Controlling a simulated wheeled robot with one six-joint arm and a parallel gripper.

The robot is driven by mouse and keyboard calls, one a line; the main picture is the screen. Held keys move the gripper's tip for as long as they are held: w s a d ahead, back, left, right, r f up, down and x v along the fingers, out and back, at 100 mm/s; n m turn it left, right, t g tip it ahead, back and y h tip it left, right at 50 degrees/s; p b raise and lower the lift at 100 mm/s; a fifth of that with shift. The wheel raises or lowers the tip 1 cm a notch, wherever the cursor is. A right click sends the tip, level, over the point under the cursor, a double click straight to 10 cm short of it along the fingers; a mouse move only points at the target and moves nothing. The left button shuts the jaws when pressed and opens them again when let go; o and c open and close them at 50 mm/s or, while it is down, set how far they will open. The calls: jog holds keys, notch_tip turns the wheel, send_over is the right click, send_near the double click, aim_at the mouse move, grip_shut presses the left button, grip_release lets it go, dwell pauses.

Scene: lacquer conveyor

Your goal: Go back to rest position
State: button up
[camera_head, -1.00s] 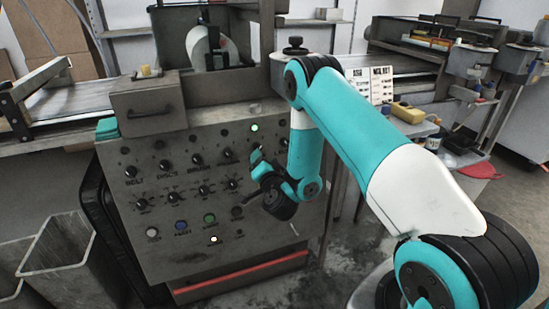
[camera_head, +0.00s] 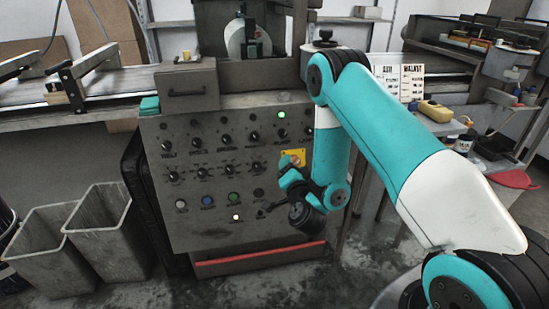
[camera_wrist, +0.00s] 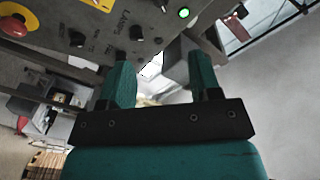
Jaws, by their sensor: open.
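My gripper (camera_wrist: 162,85) is open and empty in the wrist view, its two teal fingers apart with nothing between them. In the head view my gripper (camera_head: 287,172) is in front of the right part of the grey control panel (camera_head: 215,205), beside a yellow plate (camera_head: 296,153) with a red button that it partly covers. In the wrist view the red emergency button (camera_wrist: 16,25) shows at the upper left. A green light (camera_head: 281,114) is lit on the panel, and it also shows in the wrist view (camera_wrist: 184,13).
Two grey bins (camera_head: 100,232) stand on the floor at left. A conveyor (camera_head: 95,88) runs behind the panel. At right are two signs (camera_head: 398,82), a yellow object (camera_head: 436,111) and a red item (camera_head: 516,179). Some floor in front of the panel is free.

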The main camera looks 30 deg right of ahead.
jog(key=a+r+n+g+y+p, duration=0.45)
jog(key=a+r+n+y, duration=0.55)
jog(key=a+r+y, duration=0.5)
jog(key=s+a+r+n+g+p, duration=0.4)
jog(key=s+a+r+n+g, duration=0.15)
jog(key=s+a+r, duration=0.35)
jog(key=s+d+r+n+g+h+p, duration=0.1)
jog(key=s+d+r+n+g+h, duration=0.1)
jog(key=s, duration=0.8)
jog(key=s+d+r+n+g+h+p, duration=0.2)
jog(key=s+r+g, duration=0.3)
jog(key=s, duration=0.5)
jog(key=shift+s+d, duration=0.25)
jog(key=shift+s, duration=0.1)
jog(key=shift+r+n, duration=0.1)
jog(key=shift+n, duration=0.15)
jog(key=shift+c, duration=0.4)
